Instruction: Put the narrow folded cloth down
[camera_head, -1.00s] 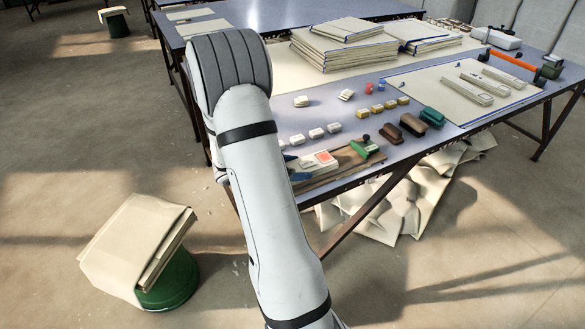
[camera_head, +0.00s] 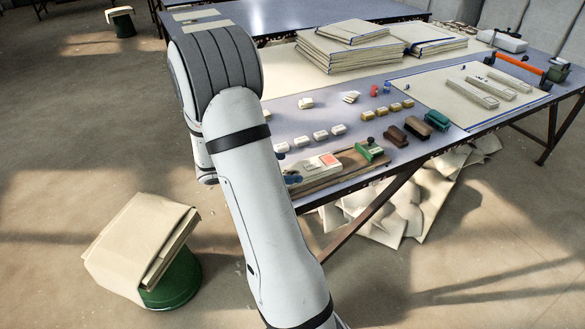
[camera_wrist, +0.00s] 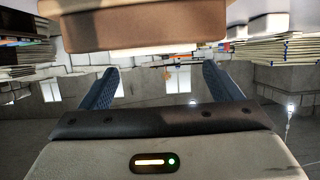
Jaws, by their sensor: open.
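My gripper (camera_wrist: 160,88) is open in the wrist view, with its two dark blue fingers apart and no cloth seen between them. In the head view my arm hides most of the gripper; a small blue part shows beside the arm at the near table edge. I cannot pick out the narrow folded cloth with certainty. Pale narrow strips (camera_head: 207,26) lie on the far table, partly behind my arm. A larger folded beige cloth (camera_head: 135,240) drapes over a green bin (camera_head: 175,283) on the floor at left.
The work table (camera_head: 285,105) holds stacked folded cloths (camera_head: 345,50), small blocks, brushes (camera_head: 395,135) and a wooden board (camera_head: 350,165) near its front edge. Crumpled cloth (camera_head: 400,210) lies underneath. A brown-and-cream object (camera_wrist: 140,28) looms close in the wrist view. Floor is clear at front right.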

